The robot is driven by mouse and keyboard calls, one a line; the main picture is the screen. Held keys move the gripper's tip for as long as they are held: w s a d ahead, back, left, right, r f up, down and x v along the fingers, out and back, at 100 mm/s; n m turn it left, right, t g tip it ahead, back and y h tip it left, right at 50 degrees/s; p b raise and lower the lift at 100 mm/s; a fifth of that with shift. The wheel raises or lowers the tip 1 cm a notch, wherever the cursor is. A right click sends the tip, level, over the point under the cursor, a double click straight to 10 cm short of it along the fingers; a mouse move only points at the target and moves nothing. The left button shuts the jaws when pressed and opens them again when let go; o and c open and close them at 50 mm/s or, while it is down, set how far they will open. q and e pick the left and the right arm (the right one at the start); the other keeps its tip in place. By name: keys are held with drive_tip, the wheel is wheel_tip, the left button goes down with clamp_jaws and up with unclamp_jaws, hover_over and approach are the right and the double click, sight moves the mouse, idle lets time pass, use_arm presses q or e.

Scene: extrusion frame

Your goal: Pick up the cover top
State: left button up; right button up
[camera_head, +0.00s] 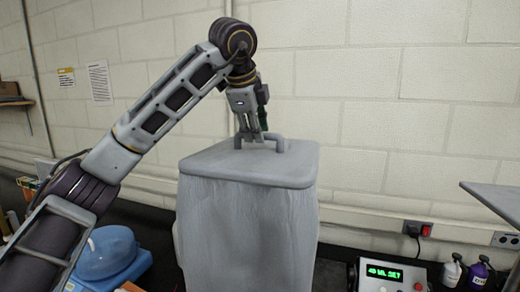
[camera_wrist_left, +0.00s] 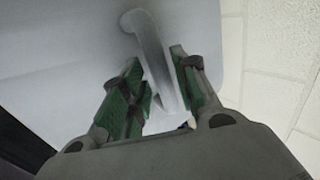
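The cover top (camera_head: 215,160) is a flat grey lid with rounded corners and a raised bar handle. It lies level on a tall grey bin-like body (camera_head: 245,235). In the left wrist view its pale surface (camera_wrist_left: 60,45) and the curved handle (camera_wrist_left: 152,55) show close up. My left gripper (camera_head: 252,138) points down at the handle from above. In the left wrist view its green-padded fingers (camera_wrist_left: 160,75) stand on either side of the handle bar, with narrow gaps. The gripper looks open. My right gripper is not in view.
A control box with a green display (camera_head: 385,272) stands low at right, near dark-capped bottles (camera_head: 452,268). A grey plate edge (camera_head: 495,202) juts in at right. A blue rounded object (camera_head: 105,252) sits low at left. A block wall (camera_head: 370,95) stands behind.

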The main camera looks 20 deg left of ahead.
use_arm(q)
drive_tip(key=shift+p+x, duration=0.4)
drive_tip(key=shift+x, duration=1.05)
clamp_jaws()
